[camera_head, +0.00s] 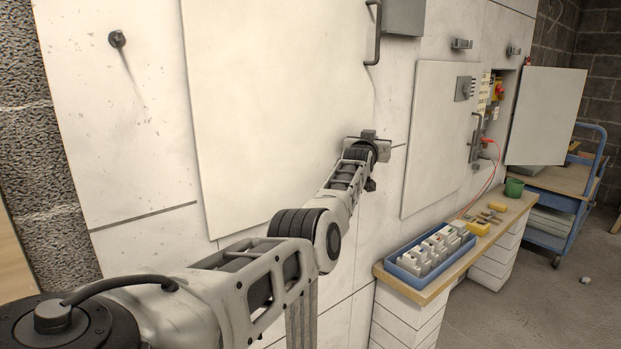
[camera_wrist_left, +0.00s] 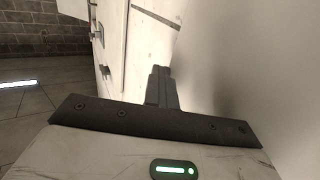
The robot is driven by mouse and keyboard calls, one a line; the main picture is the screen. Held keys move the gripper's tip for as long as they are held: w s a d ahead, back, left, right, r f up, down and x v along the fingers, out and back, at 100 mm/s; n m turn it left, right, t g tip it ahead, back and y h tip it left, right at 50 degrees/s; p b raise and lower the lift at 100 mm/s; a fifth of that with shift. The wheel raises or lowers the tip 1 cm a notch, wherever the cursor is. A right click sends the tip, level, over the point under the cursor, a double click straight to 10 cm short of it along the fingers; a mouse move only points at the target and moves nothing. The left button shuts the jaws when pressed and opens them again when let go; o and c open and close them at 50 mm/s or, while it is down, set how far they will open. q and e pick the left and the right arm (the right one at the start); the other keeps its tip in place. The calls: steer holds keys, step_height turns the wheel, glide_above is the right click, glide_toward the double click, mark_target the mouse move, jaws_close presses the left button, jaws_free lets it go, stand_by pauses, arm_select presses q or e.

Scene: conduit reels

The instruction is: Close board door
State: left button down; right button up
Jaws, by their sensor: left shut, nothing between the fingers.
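A large pale door panel (camera_head: 280,90) with a dark bar handle (camera_head: 375,32) at its right edge fills the upper middle of the head view. I cannot tell whether it stands ajar. My left gripper (camera_head: 369,136) is at its lower right edge, below the handle. In the left wrist view the left gripper's fingers (camera_wrist_left: 161,82) are together and empty, beside a pale surface (camera_wrist_left: 245,65); contact is unclear. Further right, a grey door (camera_head: 545,115) stands swung open beside a board with breakers (camera_head: 490,95). My right gripper is not in view.
A bench (camera_head: 435,283) against the wall carries a blue tray (camera_head: 408,278) of white modules, yellow parts (camera_head: 478,228) and a green cup (camera_head: 514,187). Red leads hang from the wall. A blue cart (camera_head: 552,225) stands beyond. The floor at lower right is mostly clear.

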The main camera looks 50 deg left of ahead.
arm_select(q)
steer(key=shift+s+a+r, duration=0.15)
steer(key=shift+a+r, duration=0.1)
steer(key=shift+r, duration=0.15)
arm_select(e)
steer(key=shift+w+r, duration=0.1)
arm_select(q)
steer(key=d+p, duration=0.2)
steer(key=d, duration=1.2)
steer(key=shift+d+f, duration=0.25)
steer(key=shift+f, duration=0.15)
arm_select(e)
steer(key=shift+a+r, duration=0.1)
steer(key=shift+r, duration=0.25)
